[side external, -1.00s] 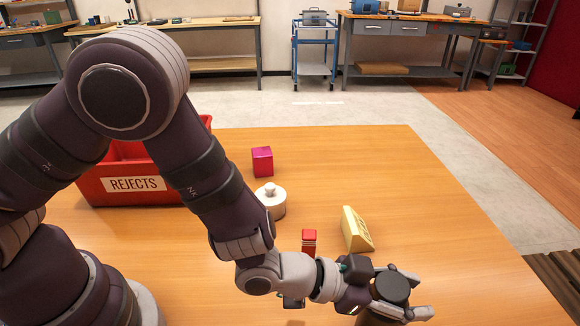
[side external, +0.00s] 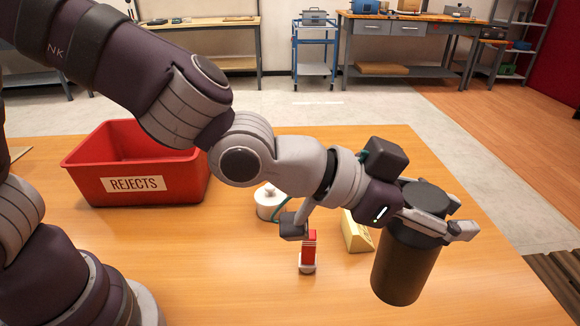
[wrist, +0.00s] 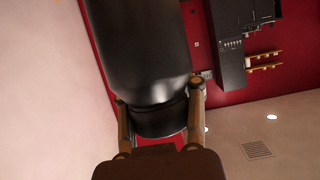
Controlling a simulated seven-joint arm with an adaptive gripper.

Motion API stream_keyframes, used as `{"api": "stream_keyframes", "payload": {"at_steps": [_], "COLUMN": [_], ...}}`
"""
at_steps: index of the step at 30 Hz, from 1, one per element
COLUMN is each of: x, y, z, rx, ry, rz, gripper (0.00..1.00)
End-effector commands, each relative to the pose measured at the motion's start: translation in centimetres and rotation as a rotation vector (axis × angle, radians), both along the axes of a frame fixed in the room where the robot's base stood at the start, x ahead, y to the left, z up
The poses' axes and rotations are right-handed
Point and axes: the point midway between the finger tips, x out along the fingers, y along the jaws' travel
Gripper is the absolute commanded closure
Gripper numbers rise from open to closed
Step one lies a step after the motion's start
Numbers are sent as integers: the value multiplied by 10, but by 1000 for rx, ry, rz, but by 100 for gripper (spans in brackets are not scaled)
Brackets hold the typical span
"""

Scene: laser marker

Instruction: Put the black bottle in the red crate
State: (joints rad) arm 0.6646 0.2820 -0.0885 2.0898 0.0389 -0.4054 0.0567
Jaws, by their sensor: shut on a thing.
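The black bottle (side external: 404,265) is a dark cylinder with a narrower lid. My gripper (side external: 440,222) is shut on it near its top and holds it roughly upright at the right of the table. In the wrist view the bottle (wrist: 140,50) fills the upper middle, with the gripper fingers (wrist: 160,120) on both sides of its narrower end. The red crate (side external: 135,185), labelled REJECTS, stands at the left of the table, apart from the bottle. Part of its inside shows; its floor is hidden.
A white round object with a knob (side external: 268,203), a small red item (side external: 308,252) and a yellow wedge (side external: 356,235) stand on the table (side external: 230,270) below and beside my arm, between crate and bottle. The table's front middle is clear.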

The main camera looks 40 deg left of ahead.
Motion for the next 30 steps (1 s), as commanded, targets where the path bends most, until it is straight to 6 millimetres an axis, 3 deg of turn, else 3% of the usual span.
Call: {"api": "stream_keyframes", "payload": {"at_steps": [4, 8, 14, 17, 20, 23, 27, 30], "x": [1, 16, 46, 64, 83, 99, 108, 99], "y": [0, 18, 57, 88, 130, 186, 284, 354], "z": [27, 25, 23, 23, 22, 21, 21, 21], "rx": [-4, 3, 9, 11, 14, 18, 18, 15], "ry": [-5, 2, 8, 11, 17, 24, 34, 39], "rz": [2, 69, 211, 315, 447, 616, 904, 1112], "gripper": [100, 100, 100, 100, 100, 100, 100, 100]}}
